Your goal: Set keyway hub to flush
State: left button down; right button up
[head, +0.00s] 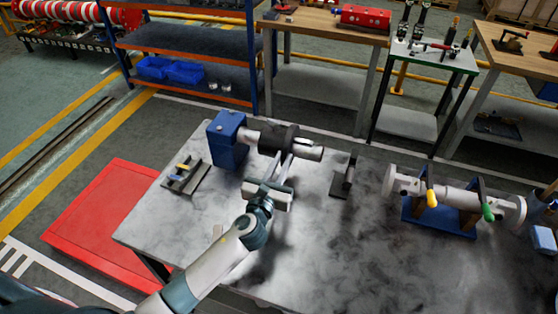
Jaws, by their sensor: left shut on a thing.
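The keyway hub (279,138) is a dark cylinder around a light grey shaft (310,151). The shaft sticks out to the right from a blue block (229,142) on the table, and a stretch of it shows on both sides of the hub. My left gripper (286,157) reaches up from below with its fingers at the hub's lower side and is shut on the hub. The fingertips are partly lost against the dark hub. The keyway itself is too small to make out. My right gripper is not in view.
The grey table (330,255) has free room in front. A dark bracket (344,178) stands right of the shaft. A small tool rack (185,176) sits left of the block. A grey pipe assembly on a blue stand (440,219) is at the right. A red mat (105,215) lies left.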

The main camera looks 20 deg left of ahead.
pick_arm(q)
jog(key=d, duration=0.9)
jog(key=shift+s+d+p, duration=0.2)
jog(key=shift+d+p, duration=0.1)
jog(key=shift+p, duration=0.1)
jog(key=c, duration=2)
grip_release()
jog(key=shift+o, duration=1.4)
jog(key=shift+d, duration=0.25)
jog(key=shift+a, duration=0.2)
